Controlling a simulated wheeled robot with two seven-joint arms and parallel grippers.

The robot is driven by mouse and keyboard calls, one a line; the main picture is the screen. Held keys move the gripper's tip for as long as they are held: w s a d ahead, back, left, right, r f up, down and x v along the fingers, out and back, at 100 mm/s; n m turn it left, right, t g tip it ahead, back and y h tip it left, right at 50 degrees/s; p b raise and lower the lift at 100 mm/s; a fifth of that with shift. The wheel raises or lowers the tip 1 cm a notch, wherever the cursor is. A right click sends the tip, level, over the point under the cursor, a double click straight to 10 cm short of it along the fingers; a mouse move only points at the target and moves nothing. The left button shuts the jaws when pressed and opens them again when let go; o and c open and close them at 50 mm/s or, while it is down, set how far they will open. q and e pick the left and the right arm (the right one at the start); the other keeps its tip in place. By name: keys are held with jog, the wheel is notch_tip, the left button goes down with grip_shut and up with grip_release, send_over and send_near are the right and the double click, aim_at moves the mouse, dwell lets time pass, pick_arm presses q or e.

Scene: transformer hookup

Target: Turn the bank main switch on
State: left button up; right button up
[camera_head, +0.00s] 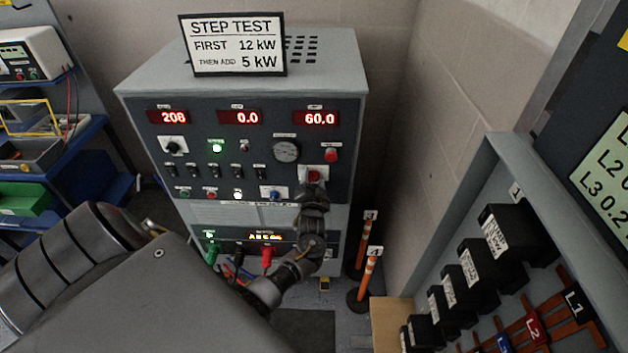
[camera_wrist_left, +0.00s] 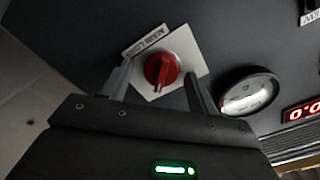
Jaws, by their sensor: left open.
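The red rotary switch (camera_head: 314,176) sits on a white plate on the right side of the load bank's front panel (camera_head: 345,150). In the left wrist view the red knob (camera_wrist_left: 162,70) is in the middle, its raised grip standing nearly upright in the picture. A tilted label on the plate seems to read "MAIN LOAD". My left gripper (camera_head: 314,190) is in front of the switch and partly covers it. In the wrist view its fingers (camera_wrist_left: 158,82) are open, one on each side of the knob, with gaps to it. My right gripper is not in view.
A round gauge (camera_wrist_left: 248,94) sits beside the switch, and a red button (camera_head: 331,154) is above it. Cables plug in below the panel. Orange-striped posts (camera_head: 367,270) stand right of the cabinet. A "STEP TEST" sign (camera_head: 234,46) stands on top.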

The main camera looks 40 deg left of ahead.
pick_arm(q)
jog(key=b+v, duration=0.2)
jog(key=v, duration=0.8)
jog(key=shift+s+d, duration=0.25)
jog(key=shift+s, duration=0.05)
jog(key=d+f+g+h, duration=0.1)
jog(key=d+f+h, duration=0.2)
jog(key=f, duration=0.5)
jog(key=d+f+g+h, duration=0.1)
jog(key=d+f+h, duration=0.25)
jog(key=f, duration=0.45)
jog(key=s+d+f+g+h+b, duration=0.1)
jog(key=s+d+f+g, duration=0.1)
jog(key=s+f, duration=0.55)
jog(key=s+d+f+g+h+b, duration=0.1)
jog(key=s+d+f+g, duration=0.2)
jog(key=f, duration=0.7)
jog(key=s+f+g, duration=0.2)
jog(key=s+f, duration=0.3)
jog(key=s, duration=0.6)
jog(key=s+f+g+h+b, duration=0.1)
jog(key=s+f, duration=0.5)
jog(key=s, duration=0.6)
jog(key=s+f+g+h+b, duration=0.1)
jog(key=s+f+g, duration=0.2)
jog(key=s, duration=0.8)
notch_tip(320, 180, down, 3)
jog(key=shift+s+r+m, duration=0.1)
jog(key=shift+s+m, duration=0.15)
jog(key=shift+m, duration=0.05)
